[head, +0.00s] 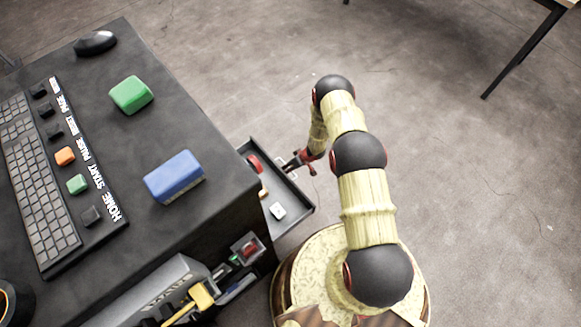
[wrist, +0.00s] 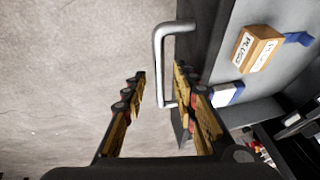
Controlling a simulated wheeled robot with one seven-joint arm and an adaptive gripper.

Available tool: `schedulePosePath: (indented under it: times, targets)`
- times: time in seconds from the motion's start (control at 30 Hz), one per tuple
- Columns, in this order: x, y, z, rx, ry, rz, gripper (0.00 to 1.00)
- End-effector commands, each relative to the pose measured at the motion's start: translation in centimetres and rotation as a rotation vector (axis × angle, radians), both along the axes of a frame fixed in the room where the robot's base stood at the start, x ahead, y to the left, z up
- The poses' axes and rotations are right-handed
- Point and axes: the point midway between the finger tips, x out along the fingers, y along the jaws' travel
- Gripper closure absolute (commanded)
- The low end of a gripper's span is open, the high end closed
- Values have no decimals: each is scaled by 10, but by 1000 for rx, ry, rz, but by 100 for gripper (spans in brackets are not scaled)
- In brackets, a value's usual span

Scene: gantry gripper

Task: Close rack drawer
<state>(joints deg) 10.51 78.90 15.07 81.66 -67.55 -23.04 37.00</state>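The rack drawer (head: 294,206) is pulled out from the side of the dark rack and holds a few small items. Its metal handle (wrist: 158,62) is on its outer front; in the wrist view its long bar runs up and down the picture. My gripper (head: 299,164) is at the drawer's front, beside the handle. In the wrist view my gripper (wrist: 160,74) is open, with a finger on each side of the handle's lower end. I cannot tell whether either finger touches it. The arm partly hides the handle in the head view.
In the drawer lie an orange box with a white label (wrist: 258,48) and a red item (head: 254,164). On the rack top are a green block (head: 131,95), a blue block (head: 174,177), a keyboard (head: 40,190) and a mouse (head: 95,43). Floor beyond the drawer is clear.

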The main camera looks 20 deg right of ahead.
Motion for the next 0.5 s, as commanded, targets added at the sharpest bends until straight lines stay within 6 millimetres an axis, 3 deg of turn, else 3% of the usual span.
schedulePosePath:
  times: [0.07, 0.5]
  targets:
    - [0, 0, 0, 0, 0, 0, 71]
    - [0, 0, 0, 0, 0, 0, 96]
